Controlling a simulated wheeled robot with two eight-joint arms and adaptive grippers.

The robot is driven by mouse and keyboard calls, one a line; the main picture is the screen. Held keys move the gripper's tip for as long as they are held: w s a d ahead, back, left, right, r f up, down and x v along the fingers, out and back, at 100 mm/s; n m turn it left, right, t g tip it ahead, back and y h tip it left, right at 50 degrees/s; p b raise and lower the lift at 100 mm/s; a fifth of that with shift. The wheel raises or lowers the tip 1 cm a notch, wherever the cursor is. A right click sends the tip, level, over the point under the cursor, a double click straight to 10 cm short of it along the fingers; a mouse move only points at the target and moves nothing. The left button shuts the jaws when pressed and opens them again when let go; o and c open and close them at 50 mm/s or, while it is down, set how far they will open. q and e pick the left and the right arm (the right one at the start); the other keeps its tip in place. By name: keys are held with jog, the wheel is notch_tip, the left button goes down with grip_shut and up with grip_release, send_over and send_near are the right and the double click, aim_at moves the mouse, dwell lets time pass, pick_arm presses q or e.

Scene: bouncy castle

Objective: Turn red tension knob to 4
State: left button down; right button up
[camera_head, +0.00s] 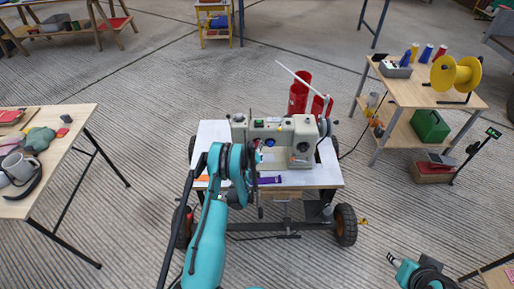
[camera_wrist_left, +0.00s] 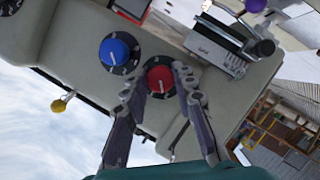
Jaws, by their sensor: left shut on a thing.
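The cream sewing machine (camera_head: 302,135) stands on a white-topped cart. In the left wrist view its red tension knob (camera_wrist_left: 160,80) sits on a dark dial beside a blue knob (camera_wrist_left: 115,50). My left gripper (camera_wrist_left: 160,82) has one finger on each side of the red knob and is shut on it. A pale mark on the red knob points toward the lower part of the picture; the dial numbers are too small to read. My right gripper (camera_head: 393,259) is at the lower right, away from the cart.
The cart top (camera_head: 325,176) holds a purple item and an orange item in front of the machine. Red containers (camera_head: 299,94) stand behind it. A wooden table (camera_head: 40,160) is at left; a shelf table (camera_head: 410,92) with a yellow spool is at right. Bare floor surrounds the cart.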

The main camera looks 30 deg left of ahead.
pick_arm(q)
jog(key=m+g+y, duration=0.1)
jog(key=m+y, duration=0.1)
jog(key=m, duration=0.2)
jog(key=m+g+y, duration=0.1)
jog(key=m+y, duration=0.1)
jog(key=m, duration=0.1)
jog(key=m+g+y, duration=0.2)
jog(key=m, duration=0.2)
jog(key=shift+w+d+m+y, duration=0.2)
jog(key=shift+d+m+y, duration=0.1)
jog(key=shift+y, duration=0.1)
dwell(0.3)
dwell(0.4)
jog(key=shift+a, duration=0.1)
jog(key=c, duration=1.2)
grip_release()
jog(key=shift+r, duration=0.1)
notch_tip(320, 180, up, 10)
jog(key=shift+f, duration=0.1)
